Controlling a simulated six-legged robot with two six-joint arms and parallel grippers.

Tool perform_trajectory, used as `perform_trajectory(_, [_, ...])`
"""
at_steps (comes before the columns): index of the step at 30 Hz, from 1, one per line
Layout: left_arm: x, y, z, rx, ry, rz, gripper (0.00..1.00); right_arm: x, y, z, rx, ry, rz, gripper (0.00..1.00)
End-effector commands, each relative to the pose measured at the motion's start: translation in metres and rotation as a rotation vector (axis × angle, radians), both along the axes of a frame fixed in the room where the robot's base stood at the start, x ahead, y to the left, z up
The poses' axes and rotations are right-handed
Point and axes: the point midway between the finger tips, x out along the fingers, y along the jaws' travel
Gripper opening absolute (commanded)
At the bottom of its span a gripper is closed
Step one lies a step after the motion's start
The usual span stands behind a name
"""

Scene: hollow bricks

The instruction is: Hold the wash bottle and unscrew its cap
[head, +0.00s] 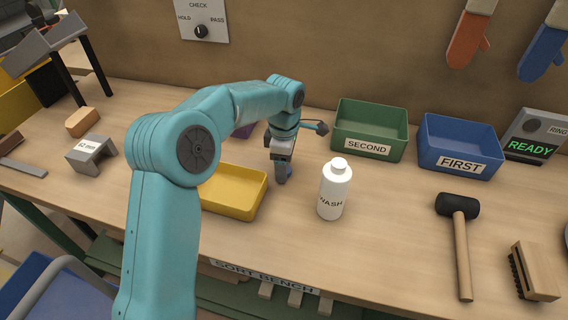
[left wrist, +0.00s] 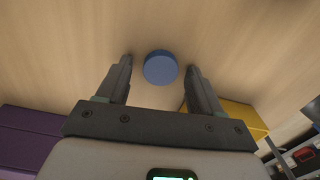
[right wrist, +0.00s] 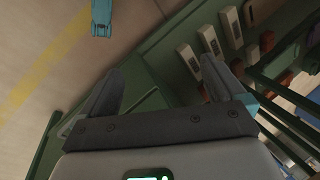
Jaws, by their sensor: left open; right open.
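The white wash bottle (head: 334,192) stands upright on the bench, right of my left gripper. Its narrow top (head: 339,164) is white; I cannot tell whether that is a cap or bare neck. A small blue round piece, like a cap, lies on the wood in the left wrist view (left wrist: 160,67); a sliver shows in the head view (head: 289,171). My left gripper (head: 283,177) points down over it, open, with the piece between and slightly beyond its fingertips. My right gripper (right wrist: 166,65) is open and empty, below the bench top; the head view does not show it.
A yellow tray (head: 262,201) lies left of the bottle. Green (head: 370,128) and blue (head: 460,145) bins stand behind. A mallet (head: 462,250) and brush (head: 535,270) lie right. A grey block (head: 91,153) sits left. The green bench frame (right wrist: 160,105) is beside my right gripper.

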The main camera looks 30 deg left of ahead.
Motion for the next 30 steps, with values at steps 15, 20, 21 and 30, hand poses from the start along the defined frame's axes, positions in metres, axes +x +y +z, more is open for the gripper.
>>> perform_trajectory(15, [0.001, 0.000, 0.107, 0.000, -0.003, 0.000, 0.66, 0.000, 0.000, 0.016, 0.000, 0.000, 0.000, 0.97])
perform_trajectory(20, [0.001, 0.000, 0.116, 0.000, -0.002, 0.000, 0.66, 0.000, 0.000, 0.018, 0.000, 0.000, 0.000, 0.97])
perform_trajectory(21, [0.000, 0.000, 0.117, 0.000, -0.002, 0.000, 0.66, 0.000, 0.000, 0.018, 0.000, 0.000, 0.000, 0.97])
perform_trajectory(30, [0.000, 0.000, 0.117, 0.000, -0.001, 0.000, 0.66, 0.000, 0.000, 0.017, 0.000, 0.000, 0.000, 0.97])
